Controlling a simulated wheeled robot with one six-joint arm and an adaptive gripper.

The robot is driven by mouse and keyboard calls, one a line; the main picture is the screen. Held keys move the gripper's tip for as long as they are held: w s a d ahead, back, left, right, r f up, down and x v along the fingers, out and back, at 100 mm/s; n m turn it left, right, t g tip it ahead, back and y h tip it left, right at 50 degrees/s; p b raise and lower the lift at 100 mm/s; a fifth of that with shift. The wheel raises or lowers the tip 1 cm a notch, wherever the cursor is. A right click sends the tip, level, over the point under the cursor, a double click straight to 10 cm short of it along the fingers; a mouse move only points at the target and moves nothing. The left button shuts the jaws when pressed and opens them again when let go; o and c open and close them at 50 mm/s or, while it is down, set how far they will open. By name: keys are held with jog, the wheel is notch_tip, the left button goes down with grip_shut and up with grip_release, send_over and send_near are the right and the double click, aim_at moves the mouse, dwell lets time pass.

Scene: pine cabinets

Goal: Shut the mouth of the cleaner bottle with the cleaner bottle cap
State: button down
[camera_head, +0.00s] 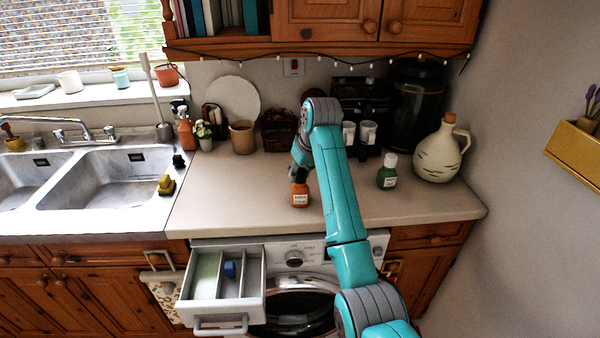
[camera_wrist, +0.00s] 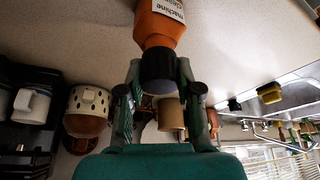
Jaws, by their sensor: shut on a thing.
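The cleaner bottle (camera_head: 300,194) is orange with a white label and stands upright on the counter. In the wrist view the bottle (camera_wrist: 160,25) appears upside down at the top. My gripper (camera_wrist: 159,73) is shut on the black cleaner bottle cap (camera_wrist: 157,68), with one finger on each side. The cap is in line with the bottle's neck and covers the mouth from view. It looks touching or very close; I cannot tell whether it is seated. In the head view my gripper (camera_head: 299,174) is right above the bottle, and the cap is hard to make out.
A green bottle with a white cap (camera_head: 387,172) and a cream jug (camera_head: 440,153) stand to the right. A brown pot (camera_head: 243,137) and a basket (camera_head: 279,131) stand behind. The detergent drawer (camera_head: 251,284) is open below. The counter left of the bottle is clear.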

jog(key=shift+a+m+h, duration=0.15)
jog(key=shift+m+h, duration=0.35)
jog(key=shift+m, duration=0.7)
jog(key=shift+m+t+h, duration=0.3)
jog(key=shift+m+h, duration=0.1)
jog(key=shift+m, duration=0.8)
jog(key=m+h, duration=0.1)
jog(key=m, duration=0.2)
jog(key=shift+f+m+h, duration=0.1)
jog(key=shift+m+h, duration=0.4)
jog(key=shift+m, duration=0.4)
jog(key=shift+m+h, duration=0.4)
jog(key=shift+m, duration=0.8)
jog(key=shift+f+m+g+h, duration=0.15)
jog(key=shift+m+g+h, duration=0.25)
jog(key=shift+m+g, duration=0.55)
